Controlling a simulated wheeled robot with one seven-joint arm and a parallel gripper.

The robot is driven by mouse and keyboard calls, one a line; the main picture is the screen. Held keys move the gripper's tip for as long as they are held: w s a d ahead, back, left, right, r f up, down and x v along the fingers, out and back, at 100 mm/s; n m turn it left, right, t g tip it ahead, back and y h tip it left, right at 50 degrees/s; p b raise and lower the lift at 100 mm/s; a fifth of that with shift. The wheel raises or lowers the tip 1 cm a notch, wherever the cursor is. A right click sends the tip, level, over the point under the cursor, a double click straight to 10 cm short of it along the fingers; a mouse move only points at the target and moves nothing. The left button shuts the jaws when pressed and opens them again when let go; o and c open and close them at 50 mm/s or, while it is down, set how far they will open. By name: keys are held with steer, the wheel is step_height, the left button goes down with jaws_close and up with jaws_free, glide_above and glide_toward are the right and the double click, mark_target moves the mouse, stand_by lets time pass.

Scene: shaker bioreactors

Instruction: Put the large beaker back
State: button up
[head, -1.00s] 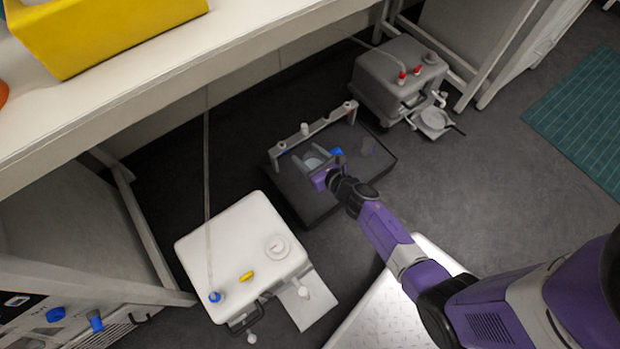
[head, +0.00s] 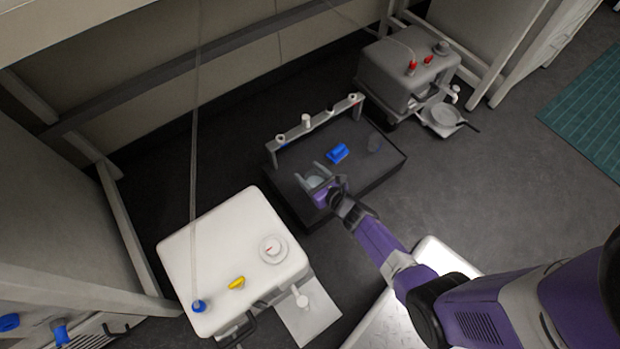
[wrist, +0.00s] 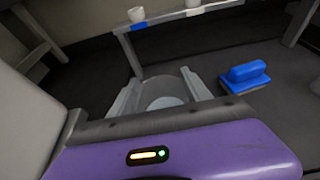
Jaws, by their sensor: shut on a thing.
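The large beaker (head: 315,181) is a clear vessel between the two fingers of my gripper (head: 314,176). My gripper is shut on it, low over the left front part of a dark platform (head: 345,196). The wrist view shows the beaker's round shape (wrist: 166,103) between the grey fingers (wrist: 163,96). Its underside is hidden, so I cannot tell whether it touches the platform.
A rack (head: 318,126) with several small caps runs along the platform's back. A blue block (head: 337,153) and a faint clear vessel (head: 375,143) are to the right of my gripper. A white tank (head: 225,240) stands left, a grey tank (head: 395,70) back right.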

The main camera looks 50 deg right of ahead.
steer(key=shift+f, duration=0.85)
steer(key=shift+f+b, duration=0.2)
steer(key=shift+b, duration=0.2)
steer(key=o, duration=1.7)
steer(key=shift+c, duration=0.2)
steer(key=shift+r, duration=0.1)
